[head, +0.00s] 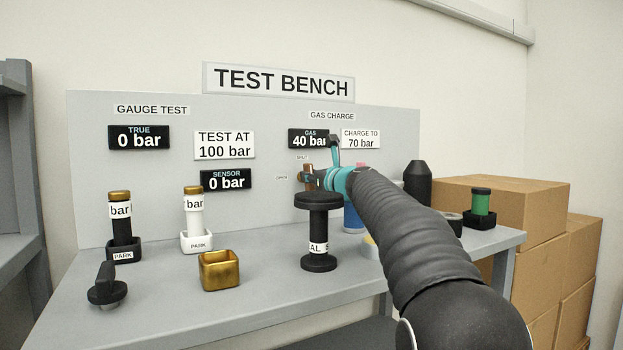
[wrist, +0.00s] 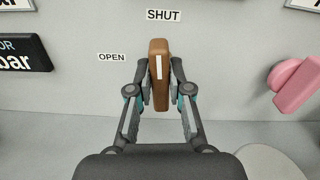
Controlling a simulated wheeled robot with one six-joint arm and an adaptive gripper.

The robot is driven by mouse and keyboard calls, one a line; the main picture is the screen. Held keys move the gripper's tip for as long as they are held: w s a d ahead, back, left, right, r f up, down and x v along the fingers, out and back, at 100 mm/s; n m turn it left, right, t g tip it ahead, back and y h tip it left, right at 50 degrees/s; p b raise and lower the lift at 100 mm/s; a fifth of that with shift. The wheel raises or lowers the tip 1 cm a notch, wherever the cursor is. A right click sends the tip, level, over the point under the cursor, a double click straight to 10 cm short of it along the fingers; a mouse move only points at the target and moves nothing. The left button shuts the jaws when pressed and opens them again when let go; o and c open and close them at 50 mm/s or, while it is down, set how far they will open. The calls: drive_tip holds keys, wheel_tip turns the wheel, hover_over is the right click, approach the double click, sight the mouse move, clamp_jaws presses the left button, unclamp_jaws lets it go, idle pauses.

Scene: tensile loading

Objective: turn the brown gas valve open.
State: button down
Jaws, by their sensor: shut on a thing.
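The brown gas valve (wrist: 159,88) is a handle with a white stripe on the panel in the wrist view. It stands nearly upright, its upper end below the SHUT label (wrist: 164,15). The OPEN label (wrist: 112,57) is to its left. My gripper (wrist: 160,82) has a finger on each side of the handle and is shut on it. In the head view the brown valve (head: 308,176) shows partly, at the left of my gripper (head: 318,178). The GAS display (head: 308,139) reads 40 bar, partly covered by my wrist camera part. A sign beside it says CHARGE TO 70 bar (head: 361,139).
A pink handle (wrist: 296,85) is to the right of the valve in the wrist view. In the head view a black spool-shaped stand (head: 318,235), a brass cup (head: 219,271) and two parked sensors (head: 121,222) stand on the bench. Cardboard boxes (head: 515,210) are at right.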

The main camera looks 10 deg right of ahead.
drive_tip(key=n+b, duration=0.1)
drive_tip(key=n, duration=0.2)
drive_tip(key=shift+a, duration=0.1)
drive_tip(key=c, duration=1.1)
unclamp_jaws()
drive_tip(key=shift+s, duration=0.1)
drive_tip(key=v, duration=1.2)
